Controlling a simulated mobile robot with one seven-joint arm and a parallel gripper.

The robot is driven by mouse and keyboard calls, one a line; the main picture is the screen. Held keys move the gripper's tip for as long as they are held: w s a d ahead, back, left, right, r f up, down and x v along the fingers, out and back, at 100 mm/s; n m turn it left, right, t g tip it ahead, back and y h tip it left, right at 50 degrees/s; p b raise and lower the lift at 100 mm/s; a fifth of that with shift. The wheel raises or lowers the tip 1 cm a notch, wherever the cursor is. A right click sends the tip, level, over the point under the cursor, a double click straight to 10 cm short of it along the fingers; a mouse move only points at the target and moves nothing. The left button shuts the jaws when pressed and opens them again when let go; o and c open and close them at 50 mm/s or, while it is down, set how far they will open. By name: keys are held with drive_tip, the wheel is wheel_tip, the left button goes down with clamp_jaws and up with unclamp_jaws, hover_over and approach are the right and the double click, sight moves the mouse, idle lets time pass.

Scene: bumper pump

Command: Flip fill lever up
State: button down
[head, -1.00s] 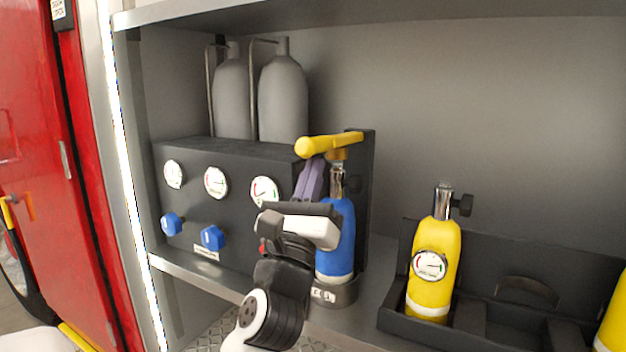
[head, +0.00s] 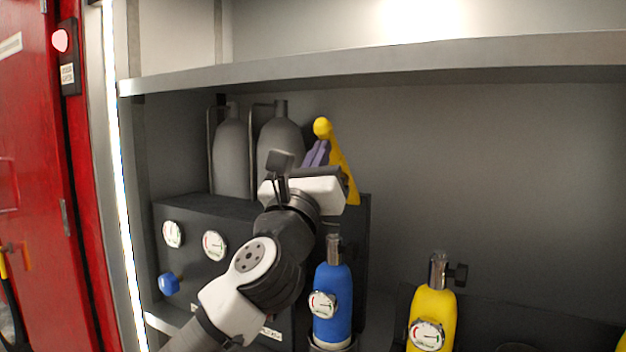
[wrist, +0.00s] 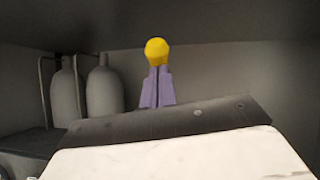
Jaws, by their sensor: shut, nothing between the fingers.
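The yellow fill lever (head: 343,168) stands raised in the head view, tilted with its rounded knob up and to the left, above the black pump panel. The wrist view shows its yellow knob (wrist: 156,50) just beyond the fingertips. My gripper (head: 316,152) has purple fingers, shut with nothing between them, close beside the upper part of the lever. I cannot tell whether they touch it. The blue bottle (head: 332,300) with a gauge stands upright below the lever.
Two grey cylinders (head: 231,158) stand behind the panel (head: 200,268). A yellow bottle (head: 432,310) stands at right. A shelf edge (head: 450,62) runs above my gripper.

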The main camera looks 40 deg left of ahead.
sight(341, 156)
drive_tip(key=p+x, duration=0.1)
drive_tip(key=x, duration=0.2)
drive_tip(key=r+p+x, duration=0.1)
drive_tip(key=x, duration=0.2)
drive_tip(key=d+p+x, duration=0.1)
drive_tip(key=x, duration=0.2)
drive_tip(key=shift+r, duration=0.45)
drive_tip(key=shift+w+a+r, duration=0.15)
drive_tip(key=shift+w+r, duration=0.15)
drive_tip(key=shift+w, duration=0.3)
drive_tip(key=shift+r+p, duration=0.4)
drive_tip(key=shift+r, duration=0.1)
drive_tip(key=shift+r, duration=0.2)
drive_tip(key=f, duration=0.1)
drive_tip(key=f+b, duration=0.1)
drive_tip(key=s+f, duration=0.1)
drive_tip(key=shift+s+d+b, duration=0.1)
drive_tip(key=shift+d+b, duration=0.25)
drive_tip(key=shift+d, duration=0.05)
drive_tip(key=b+v, duration=0.4)
drive_tip(key=v, duration=0.7)
drive_tip(key=shift+s+r, duration=0.2)
drive_tip(key=shift+s, duration=0.35)
